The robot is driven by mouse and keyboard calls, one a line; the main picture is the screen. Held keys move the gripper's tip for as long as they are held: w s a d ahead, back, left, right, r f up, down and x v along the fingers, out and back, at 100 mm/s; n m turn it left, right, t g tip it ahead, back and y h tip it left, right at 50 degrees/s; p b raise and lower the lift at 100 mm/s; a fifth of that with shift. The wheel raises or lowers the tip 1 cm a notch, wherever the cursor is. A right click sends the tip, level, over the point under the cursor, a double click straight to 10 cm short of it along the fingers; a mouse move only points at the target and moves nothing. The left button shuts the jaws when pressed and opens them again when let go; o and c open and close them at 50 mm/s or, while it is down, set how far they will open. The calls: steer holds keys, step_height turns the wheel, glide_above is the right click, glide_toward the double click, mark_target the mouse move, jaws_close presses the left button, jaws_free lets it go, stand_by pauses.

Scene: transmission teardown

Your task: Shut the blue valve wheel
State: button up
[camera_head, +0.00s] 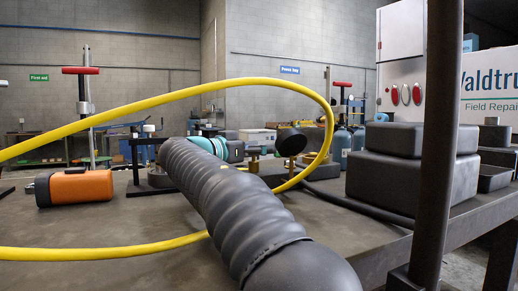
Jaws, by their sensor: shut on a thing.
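My arm in its dark ribbed sleeve reaches from the front to the middle of the bench. Past the teal wrist, my gripper (238,151) shows as a small dark shape. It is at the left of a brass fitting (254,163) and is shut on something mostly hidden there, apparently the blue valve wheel. I cannot make out the wheel's rim or how far it is turned. A second brass fitting (291,172) with a black round disc (291,142) above it stands to the right, apart from my gripper.
A yellow hose (150,107) arches over my arm and runs along the bench (110,222). An orange tool (75,187) lies at left. Dark cases (410,175) and an upright dark post (436,140) stand at right. A black hose (355,202) lies before the cases.

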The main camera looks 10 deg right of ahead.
steer(key=o, duration=1.1)
steer(key=shift+c, duration=0.2)
steer(key=v, duration=1.2)
